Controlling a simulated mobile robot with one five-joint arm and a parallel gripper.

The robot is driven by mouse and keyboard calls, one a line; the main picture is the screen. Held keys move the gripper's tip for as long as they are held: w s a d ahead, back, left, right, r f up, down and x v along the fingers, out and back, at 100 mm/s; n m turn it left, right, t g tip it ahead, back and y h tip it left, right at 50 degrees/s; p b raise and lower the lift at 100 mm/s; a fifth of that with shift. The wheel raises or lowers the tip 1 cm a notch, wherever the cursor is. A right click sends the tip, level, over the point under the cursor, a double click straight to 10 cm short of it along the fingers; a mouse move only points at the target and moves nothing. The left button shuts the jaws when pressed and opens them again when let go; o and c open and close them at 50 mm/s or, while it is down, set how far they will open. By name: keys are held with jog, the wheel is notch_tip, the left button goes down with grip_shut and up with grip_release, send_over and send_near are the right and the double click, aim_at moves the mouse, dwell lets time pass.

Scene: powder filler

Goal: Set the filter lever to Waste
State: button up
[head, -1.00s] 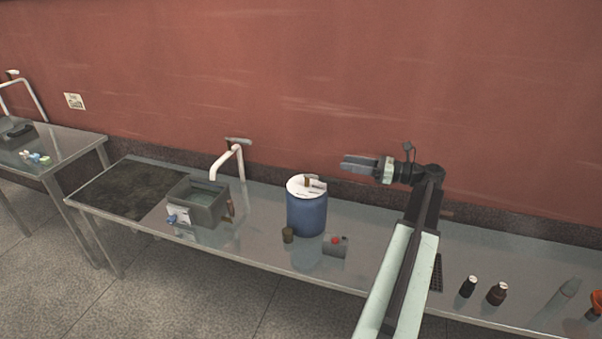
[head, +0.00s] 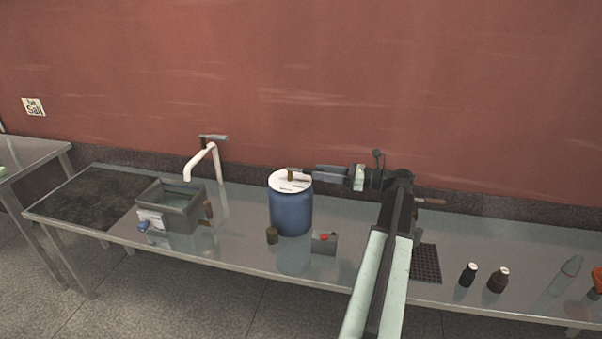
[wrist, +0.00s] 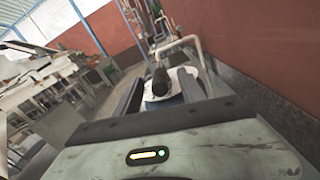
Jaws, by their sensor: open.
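The blue drum (head: 291,210) stands on the steel table with a white labelled lid (head: 283,183). A small lever (head: 291,174) with a brown post stands on the lid. Its setting and the label words are too small to read. My gripper (head: 308,172) is open at lid height, just right of the lever, with its fingers pointing left. In the wrist view, the dark lever end (wrist: 160,82) shows between my spread fingers, with the white lid (wrist: 187,76) behind it. I cannot tell whether either finger touches it.
A grey basin (head: 180,212) and a white tap (head: 217,162) stand to the left. Two dark bottles (head: 469,274) stand at right. The red wall is close behind.

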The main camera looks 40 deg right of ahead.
jog(key=x, duration=0.6)
jog(key=shift+w+a, duration=0.2)
grip_shut()
dwell(1.1)
